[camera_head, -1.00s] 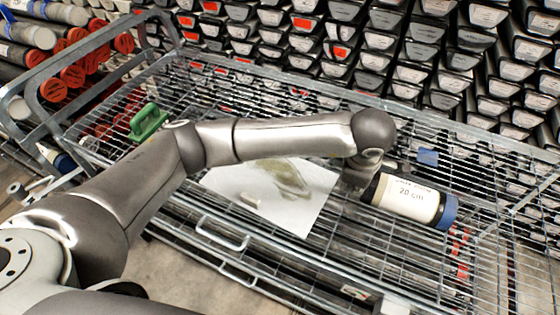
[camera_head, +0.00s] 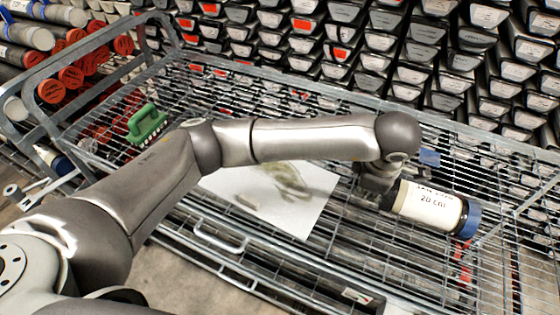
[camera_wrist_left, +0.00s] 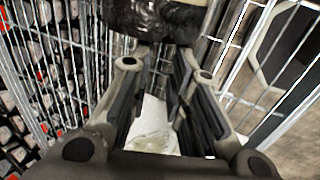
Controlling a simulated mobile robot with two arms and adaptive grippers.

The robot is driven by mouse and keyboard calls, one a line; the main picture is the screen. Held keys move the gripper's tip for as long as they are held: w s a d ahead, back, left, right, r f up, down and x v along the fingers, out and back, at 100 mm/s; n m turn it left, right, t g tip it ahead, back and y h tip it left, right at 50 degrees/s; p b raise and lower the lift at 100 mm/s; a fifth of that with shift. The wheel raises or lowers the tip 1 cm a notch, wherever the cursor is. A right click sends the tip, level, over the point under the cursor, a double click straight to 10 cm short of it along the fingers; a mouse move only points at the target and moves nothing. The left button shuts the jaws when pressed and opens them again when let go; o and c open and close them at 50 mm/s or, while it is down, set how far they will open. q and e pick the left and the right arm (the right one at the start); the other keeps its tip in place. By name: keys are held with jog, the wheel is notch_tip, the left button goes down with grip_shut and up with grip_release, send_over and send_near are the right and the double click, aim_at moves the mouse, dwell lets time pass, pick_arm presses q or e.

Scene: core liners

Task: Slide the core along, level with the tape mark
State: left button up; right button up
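The core (camera_head: 432,206) is a cylinder with a white "20 cm" label, a dark near end and a blue end cap. It lies on its side on the wire mesh cart, and its dark body fills the top of the left wrist view (camera_wrist_left: 160,18). My left gripper (camera_head: 383,193) is at the core's dark left end, mostly hidden by the wrist. In the left wrist view its fingers (camera_wrist_left: 165,55) are apart with nothing between them, tips close to or touching the core. A blue patch (camera_head: 428,157), possibly the tape mark, is behind the core. My right gripper is not in view.
Cart rails surround the mesh, and stacked core boxes (camera_head: 400,60) fill the back. Bare mesh lies right of the core.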

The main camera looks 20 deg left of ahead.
pick_arm(q)
jog(key=shift+w+a, duration=0.1)
jog(key=shift+a, duration=0.55)
jog(key=shift+r, duration=0.1)
notch_tip(320, 180, up, 9)
jog(key=p, duration=0.3)
jog(key=shift+p, duration=0.3)
jog(key=shift+f, duration=0.2)
